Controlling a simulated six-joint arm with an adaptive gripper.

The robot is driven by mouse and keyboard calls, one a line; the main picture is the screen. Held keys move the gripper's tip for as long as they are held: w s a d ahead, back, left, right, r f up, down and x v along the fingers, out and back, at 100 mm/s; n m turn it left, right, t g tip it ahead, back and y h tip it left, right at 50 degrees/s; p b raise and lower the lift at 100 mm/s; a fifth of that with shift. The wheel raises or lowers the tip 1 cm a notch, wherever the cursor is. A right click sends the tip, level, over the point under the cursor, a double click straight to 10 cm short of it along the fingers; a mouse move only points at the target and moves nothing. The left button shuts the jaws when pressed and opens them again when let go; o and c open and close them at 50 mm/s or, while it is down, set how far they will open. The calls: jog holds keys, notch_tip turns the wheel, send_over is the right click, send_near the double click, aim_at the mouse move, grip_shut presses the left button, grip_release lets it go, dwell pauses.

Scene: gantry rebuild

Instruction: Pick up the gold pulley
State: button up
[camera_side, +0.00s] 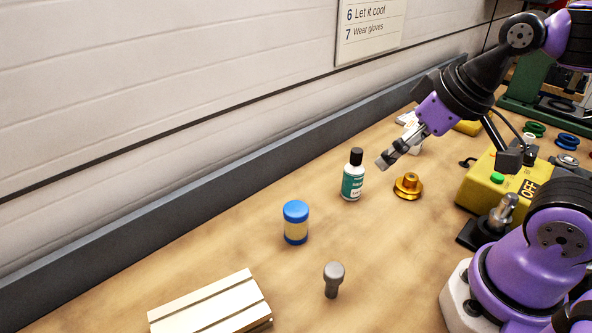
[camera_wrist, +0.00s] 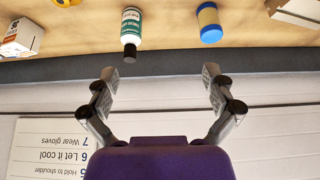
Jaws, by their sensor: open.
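The gold pulley (camera_side: 408,186) sits on the wooden bench in the side view, right of a small bottle. It has a wide stepped flange with a narrower hub on top. I do not see it for certain in the wrist view; only a sliver of something yellow-gold (camera_wrist: 66,2) shows at the top edge there. My gripper (camera_side: 384,163) is above the bench, up and to the left of the pulley, apart from it. In the wrist view my gripper (camera_wrist: 160,75) has its two fingers wide apart with nothing between them.
The green-and-white bottle (camera_side: 353,176) with a black cap stands close left of the pulley. A blue-lidded jar (camera_side: 296,222), a grey knob-headed part (camera_side: 333,278) and a slotted block (camera_side: 212,305) are nearer. A yellow OFF switch box (camera_side: 490,185) stands right. A grey ledge (camera_side: 200,190) runs along the wall.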

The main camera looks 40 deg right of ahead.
jog(key=m+g, duration=0.1)
jog(key=g, duration=0.5)
send_near(411, 176)
jog(key=shift+s+a, duration=0.3)
jog(key=shift+s, duration=0.3)
notch_tip(411, 176, down, 4)
jog(key=f, duration=0.4)
jog(key=w+f, duration=0.1)
jog(key=f, duration=0.1)
jog(key=shift+d, duration=0.3)
jog(key=shift+s+f, duration=0.1)
jog(key=c, duration=1.6)
